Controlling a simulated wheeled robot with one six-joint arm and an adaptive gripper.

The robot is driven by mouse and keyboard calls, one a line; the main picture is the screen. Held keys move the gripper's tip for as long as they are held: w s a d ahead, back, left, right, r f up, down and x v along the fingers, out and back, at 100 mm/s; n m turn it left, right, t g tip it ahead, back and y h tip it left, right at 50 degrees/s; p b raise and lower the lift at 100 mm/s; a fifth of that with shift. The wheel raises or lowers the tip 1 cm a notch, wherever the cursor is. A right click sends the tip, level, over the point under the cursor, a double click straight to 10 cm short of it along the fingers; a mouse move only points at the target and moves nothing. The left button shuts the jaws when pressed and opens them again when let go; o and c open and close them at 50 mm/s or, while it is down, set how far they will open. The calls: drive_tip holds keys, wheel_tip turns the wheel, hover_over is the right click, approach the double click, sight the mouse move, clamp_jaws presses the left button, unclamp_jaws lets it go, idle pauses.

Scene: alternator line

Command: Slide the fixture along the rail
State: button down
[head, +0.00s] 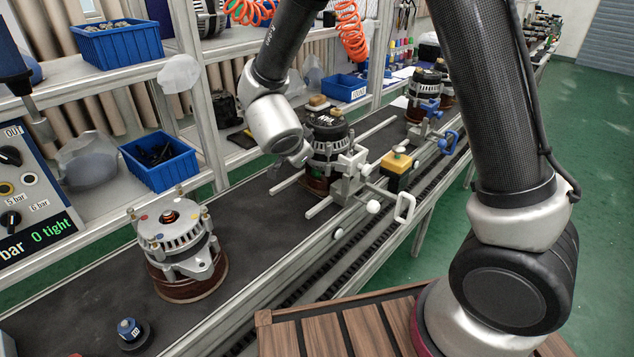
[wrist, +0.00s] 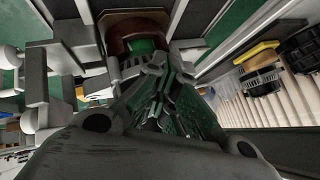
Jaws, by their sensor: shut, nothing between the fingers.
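The fixture (head: 347,187) is a pale grey clamp frame with white knobs and a white loop handle (head: 405,207). It stands around a dark-topped alternator (head: 328,140) on the rail (head: 337,235) along the line's front edge. My gripper (head: 302,158) is at the left side of this alternator, close to it; whether it touches cannot be told from the head view. In the wrist view, my gripper's fingers (wrist: 163,98) are together and empty, below the alternator's brown base (wrist: 135,28). Grey fixture parts (wrist: 75,45) show to their left.
A silver alternator (head: 180,243) and a blue-topped knob (head: 130,332) stand on the dark belt at front left. A yellow button box (head: 396,168) sits right of the fixture. Farther back stands another alternator with blue clamps (head: 427,107).

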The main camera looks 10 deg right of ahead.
drive_tip(key=w+d, duration=0.7)
drive_tip(key=d, duration=0.3)
drive_tip(key=w+d, duration=0.7)
drive_tip(key=d, duration=0.3)
drive_tip(key=shift+w, duration=0.25)
idle(1.4)
drive_tip(key=v, duration=0.8)
